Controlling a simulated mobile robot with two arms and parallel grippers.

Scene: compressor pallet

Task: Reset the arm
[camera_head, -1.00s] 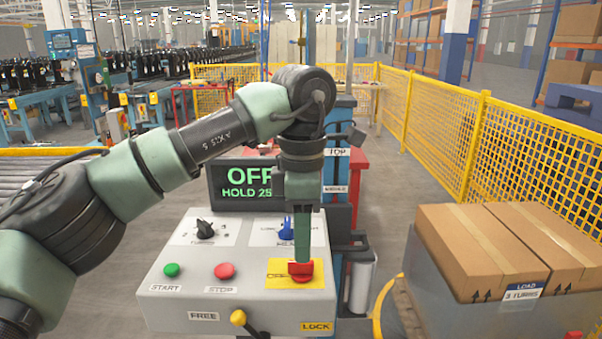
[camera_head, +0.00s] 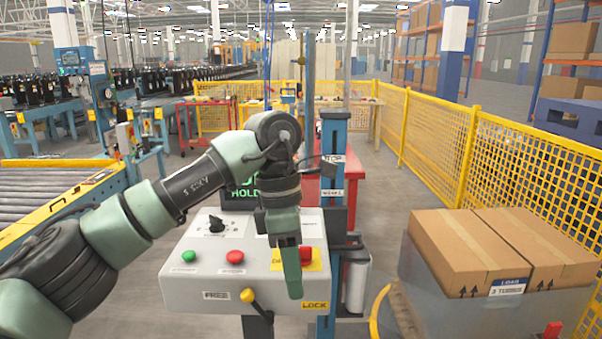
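My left arm comes in from the left and reaches over the grey control box. My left gripper (camera_head: 292,284) points down in front of the box's right side. Its fingers look close together and hide part of the yellow plate; I cannot tell whether they are open or shut. The red switch (camera_head: 306,254) on the yellow plate shows just right of the fingers. The control box (camera_head: 200,289) carries a green start button (camera_head: 189,256), a red stop button (camera_head: 235,257) and a black knob (camera_head: 216,224). My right gripper is not in view.
A yellow-knobbed lever (camera_head: 248,296) sticks out at the box front. Cartons (camera_head: 465,255) stand on a grey load at right, by a yellow mesh fence (camera_head: 437,145). A roller conveyor (camera_head: 50,195) is at left. A display behind the box is mostly hidden by my arm.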

